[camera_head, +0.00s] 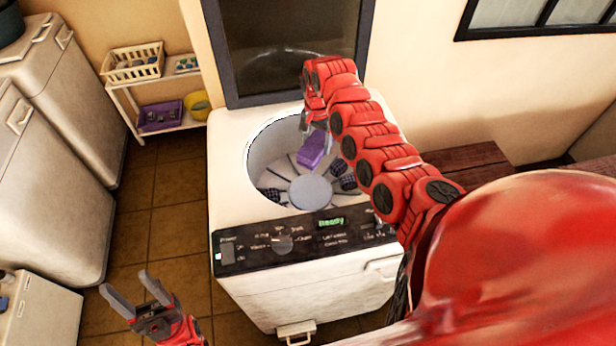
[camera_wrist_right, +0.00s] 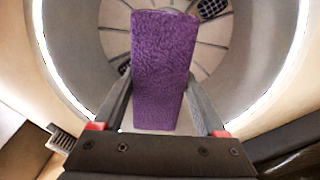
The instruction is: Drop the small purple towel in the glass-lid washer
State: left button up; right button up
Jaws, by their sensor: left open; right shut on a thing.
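The small purple towel (camera_head: 312,149) is folded into a block and held by my right gripper (camera_head: 318,128) over the open drum of the washer (camera_head: 226,178). In the right wrist view the towel (camera_wrist_right: 163,65) sits between the two fingers of my right gripper (camera_wrist_right: 160,108), with the drum (camera_wrist_right: 85,50) around and beyond it. The glass lid (camera_head: 285,50) of the washer stands raised at the back. My left gripper (camera_head: 137,292) is open and empty, low in front and left of the washer.
The washer's control panel (camera_head: 290,243) faces me. White machines (camera_head: 50,150) stand at the left. A shelf (camera_head: 150,100) at the back holds a cream basket (camera_head: 133,63), a purple basket (camera_head: 160,117) and a yellow bowl (camera_head: 199,105). A brown wooden surface (camera_head: 465,160) is at the right.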

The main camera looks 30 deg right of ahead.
notch_tip(320, 180, down, 5)
jog(key=b, duration=0.3)
jog(key=shift+f, duration=0.1)
jog(key=o, duration=1.3)
jog(key=shift+d+r, duration=0.1)
jog(key=shift+r, duration=0.3)
notch_tip(320, 180, up, 7)
jog(key=b, duration=0.3)
jog(key=shift+w+r, duration=0.1)
jog(key=shift+r, duration=0.05)
notch_tip(320, 180, up, 9)
jog(key=shift+r+b, duration=0.2)
jog(key=shift+b, duration=0.55)
